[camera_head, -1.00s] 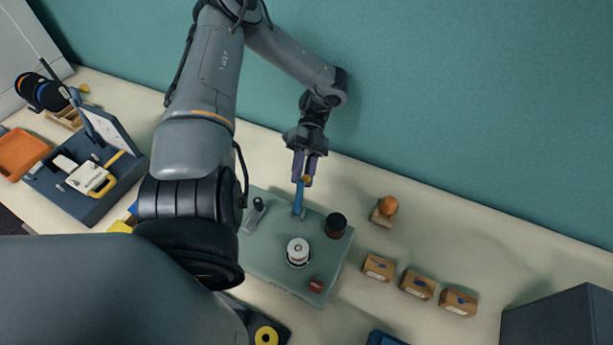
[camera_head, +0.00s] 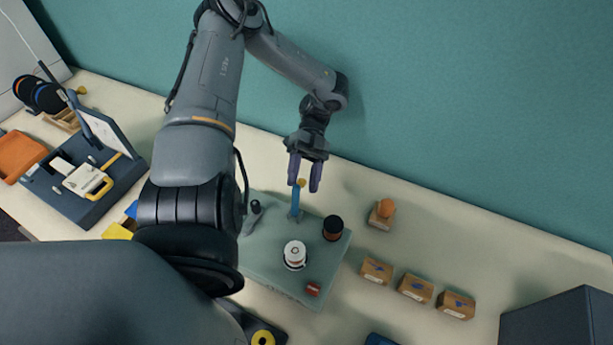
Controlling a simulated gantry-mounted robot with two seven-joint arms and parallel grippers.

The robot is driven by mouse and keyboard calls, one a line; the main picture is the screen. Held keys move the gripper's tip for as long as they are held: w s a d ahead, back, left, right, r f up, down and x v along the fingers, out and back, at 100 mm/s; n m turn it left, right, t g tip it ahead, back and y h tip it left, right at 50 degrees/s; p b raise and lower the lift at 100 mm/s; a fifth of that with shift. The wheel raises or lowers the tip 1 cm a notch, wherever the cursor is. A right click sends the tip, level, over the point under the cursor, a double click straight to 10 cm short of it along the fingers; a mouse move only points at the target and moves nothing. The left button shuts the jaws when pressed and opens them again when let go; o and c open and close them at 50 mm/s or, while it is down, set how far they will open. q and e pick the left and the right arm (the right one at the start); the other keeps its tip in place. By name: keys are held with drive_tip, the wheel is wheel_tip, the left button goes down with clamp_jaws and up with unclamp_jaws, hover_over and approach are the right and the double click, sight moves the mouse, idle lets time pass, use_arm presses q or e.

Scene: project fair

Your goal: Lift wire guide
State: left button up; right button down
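The wire guide appears to be the slim blue upright piece (camera_head: 295,203) with a small yellow top, standing near the back edge of a grey-green mat (camera_head: 262,275). My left gripper (camera_head: 304,184) is above it, fingers pointing down. Its two purple fingers are spread apart, one on each side of the yellow top as seen from here. I cannot tell whether either finger touches it. My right gripper is not in view.
On the mat are a white-topped spool (camera_head: 295,253), a dark jar (camera_head: 332,228), a small red block (camera_head: 313,289) and a grey tool (camera_head: 252,217). My arm hides the left middle.

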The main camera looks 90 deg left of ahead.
sight(301, 185)
use_arm(q)
drive_tip(key=shift+r, duration=0.1)
wheel_tip(301, 185, up, 4)
drive_tip(key=shift+r+p, duration=0.1)
drive_tip(key=shift+p, duration=0.6)
drive_tip(key=w+d+r+b, duration=0.1)
drive_tip(key=w+d+r, duration=0.5)
drive_tip(key=d, duration=0.3)
drive_tip(key=shift+w+d+r+b, duration=0.15)
drive_tip(key=shift+w+r+b, duration=0.15)
drive_tip(key=shift+w, duration=0.25)
